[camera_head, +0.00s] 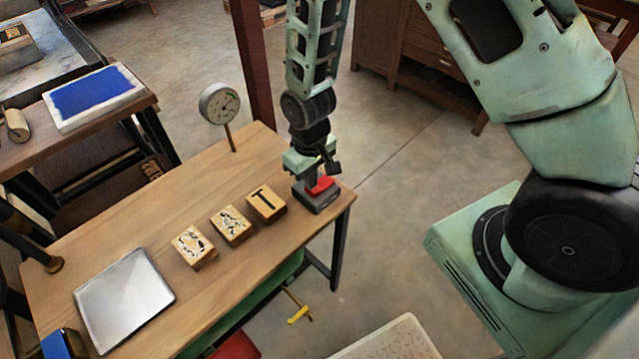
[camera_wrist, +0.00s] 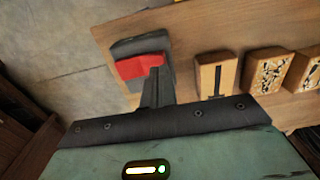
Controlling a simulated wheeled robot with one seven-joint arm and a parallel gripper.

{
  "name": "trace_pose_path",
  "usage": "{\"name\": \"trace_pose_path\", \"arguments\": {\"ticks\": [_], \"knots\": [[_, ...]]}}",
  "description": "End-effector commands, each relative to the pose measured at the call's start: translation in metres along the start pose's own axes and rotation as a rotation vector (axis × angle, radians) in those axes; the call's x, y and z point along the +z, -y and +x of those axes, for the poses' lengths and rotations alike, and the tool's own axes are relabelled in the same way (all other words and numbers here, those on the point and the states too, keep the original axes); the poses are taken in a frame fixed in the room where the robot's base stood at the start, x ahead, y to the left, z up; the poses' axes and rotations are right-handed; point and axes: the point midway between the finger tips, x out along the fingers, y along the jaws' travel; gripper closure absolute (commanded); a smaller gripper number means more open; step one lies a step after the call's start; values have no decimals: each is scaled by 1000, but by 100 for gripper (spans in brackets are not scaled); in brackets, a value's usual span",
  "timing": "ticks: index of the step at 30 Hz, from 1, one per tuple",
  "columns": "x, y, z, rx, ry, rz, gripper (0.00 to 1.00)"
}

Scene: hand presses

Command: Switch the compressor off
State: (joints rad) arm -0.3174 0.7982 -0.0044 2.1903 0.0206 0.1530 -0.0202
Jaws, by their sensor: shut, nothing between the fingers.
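A dark grey switch box (camera_head: 319,199) with a red rocker (camera_head: 321,186) sits at the right end of the wooden table. My gripper (camera_head: 309,181) is shut and empty, pointing down at the box. In the wrist view, the shut fingertips (camera_wrist: 155,72) are over or against the edge of the red rocker (camera_wrist: 142,66), and the grey box (camera_wrist: 140,46) shows behind it. I cannot tell whether the tips touch the rocker. A round gauge (camera_head: 220,104) on a thin post stands at the table's back edge; its reading is too small to make out.
Several wooden stamp blocks (camera_head: 231,226) stand in a row left of the switch box. A metal plate (camera_head: 124,299) lies at the table's left end. A blue-topped pad (camera_head: 93,97) lies on a second table. The table's middle (camera_head: 160,215) is bare.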

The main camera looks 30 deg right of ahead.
Motion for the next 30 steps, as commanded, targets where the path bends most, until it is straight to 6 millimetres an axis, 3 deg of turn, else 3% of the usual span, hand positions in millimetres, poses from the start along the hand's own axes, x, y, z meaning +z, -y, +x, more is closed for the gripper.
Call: {"name": "trace_pose_path", "arguments": {"ticks": [30], "knots": [[0,0,13,0,0,0,100]]}}
